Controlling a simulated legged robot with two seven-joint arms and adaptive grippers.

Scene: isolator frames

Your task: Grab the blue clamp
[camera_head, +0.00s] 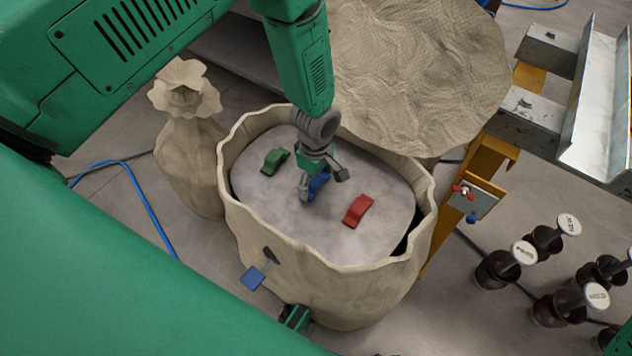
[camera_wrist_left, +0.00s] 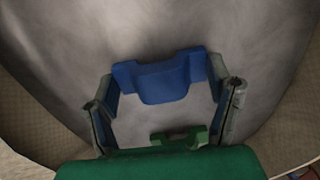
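The blue clamp (camera_head: 319,184) lies on the grey top surface inside an open sack-like container (camera_head: 233,200), partly hidden by my left gripper (camera_head: 322,190). The left gripper comes down from above with its fingers apart. In the left wrist view, the blue clamp (camera_wrist_left: 162,82) sits between the fingers of my left gripper (camera_wrist_left: 168,100), with one finger near each end. I cannot tell whether the fingers touch it.
A green clamp (camera_head: 274,161) and a red clamp (camera_head: 358,211) lie on the same surface, on either side of the blue one. The container's raised rim surrounds them. A tied sack (camera_head: 190,150) stands left; dark insulators (camera_head: 497,268) stand right.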

